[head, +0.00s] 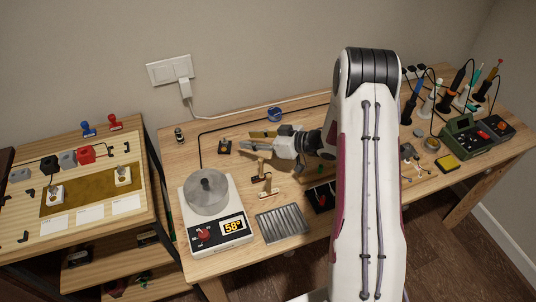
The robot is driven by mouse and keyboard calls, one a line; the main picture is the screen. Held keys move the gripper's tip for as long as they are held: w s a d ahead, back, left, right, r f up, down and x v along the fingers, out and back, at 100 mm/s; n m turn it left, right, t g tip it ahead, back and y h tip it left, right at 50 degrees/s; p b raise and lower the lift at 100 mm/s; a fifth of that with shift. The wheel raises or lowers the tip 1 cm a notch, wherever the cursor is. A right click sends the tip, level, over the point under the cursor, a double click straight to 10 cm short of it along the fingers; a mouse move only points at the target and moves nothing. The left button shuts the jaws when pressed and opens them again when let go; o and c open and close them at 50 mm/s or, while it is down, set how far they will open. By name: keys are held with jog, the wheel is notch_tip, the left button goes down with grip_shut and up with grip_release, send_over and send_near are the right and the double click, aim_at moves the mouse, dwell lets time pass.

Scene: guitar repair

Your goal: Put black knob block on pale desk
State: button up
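A black block (49,164) lies on the desk near grey and red blocks.
A ribbed metal tray (282,223) and small wooden-handled pieces (265,185) lie nearby. Two stamps (88,129) stand at the desk's back. My arm hides the bench's middle.

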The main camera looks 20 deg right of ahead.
jog(key=d+r+m+t+h, duration=0.1)
jog(key=d+r+h, duration=0.25)
jog(key=r, duration=0.65)
jog(key=d+r+m+h, duration=0.25)
jog(key=r+h, duration=0.25)
jog(key=r, duration=0.5)
jog(key=s+r+m+g+h, duration=0.1)
jog(key=s+r+m+h, duration=0.15)
jog(key=s+r, duration=0.75)
jog(key=s+a+f+g, duration=0.1)
jog(key=s+a, duration=0.2)
jog(key=s, duration=0.7)
jog(key=s+a+f+m+g+y, duration=0.1)
jog(key=s+a+g, duration=0.1)
jog(key=s, duration=0.7)
jog(key=s+a+f+g, duration=0.1)
jog(key=s+a, duration=0.4)
jog(key=s, duration=0.5)
jog(key=shift+s+y, duration=0.35)
jog(key=shift+y, duration=0.05)
